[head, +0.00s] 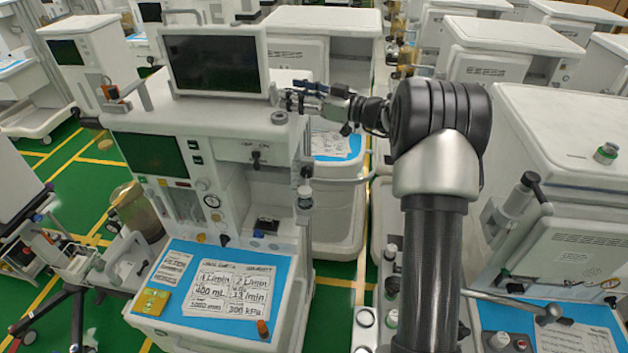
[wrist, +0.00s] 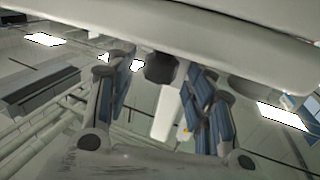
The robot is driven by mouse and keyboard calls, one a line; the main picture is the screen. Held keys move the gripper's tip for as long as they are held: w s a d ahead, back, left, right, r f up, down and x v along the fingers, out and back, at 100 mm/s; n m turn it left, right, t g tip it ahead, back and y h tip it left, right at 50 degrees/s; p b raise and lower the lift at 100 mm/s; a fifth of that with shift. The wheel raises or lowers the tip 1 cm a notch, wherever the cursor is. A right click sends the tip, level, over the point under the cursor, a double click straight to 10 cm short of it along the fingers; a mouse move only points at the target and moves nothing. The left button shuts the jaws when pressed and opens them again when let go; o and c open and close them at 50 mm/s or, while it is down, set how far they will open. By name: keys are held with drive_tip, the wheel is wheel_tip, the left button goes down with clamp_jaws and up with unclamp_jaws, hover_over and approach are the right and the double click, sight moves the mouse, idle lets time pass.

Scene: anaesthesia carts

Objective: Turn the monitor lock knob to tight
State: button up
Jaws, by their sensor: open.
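The monitor (head: 215,64), a dark screen in a white frame, stands on top of the nearest cart in the head view. My gripper (head: 292,99) is at its lower right edge, reaching in from the right. In the wrist view a dark, stubby knob (wrist: 160,68) hangs under a pale casing (wrist: 200,28), probably the lock knob. The open blue-padded fingers stand on either side of it, with visible gaps, so I see no contact. In the head view the knob cannot be made out behind my gripper. Its tight or loose marking is not visible.
The white cart top (head: 190,118) lies below the monitor, with a small grey round cap (head: 279,117) near its right edge. A blue work mat (head: 180,262) with written cards lies lower down. Another cart (head: 560,140) stands right of my arm.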

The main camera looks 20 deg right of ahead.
drive_tip(key=shift+w+d+r+n+g+y+p, duration=0.15)
drive_tip(key=shift+n+g+y+p, duration=0.4)
drive_tip(key=shift+p, duration=2.6)
drive_tip(key=shift+r+n+g+y+p, duration=0.1)
drive_tip(key=shift+n+g+y+p, duration=0.4)
drive_tip(key=shift+p, duration=2.6)
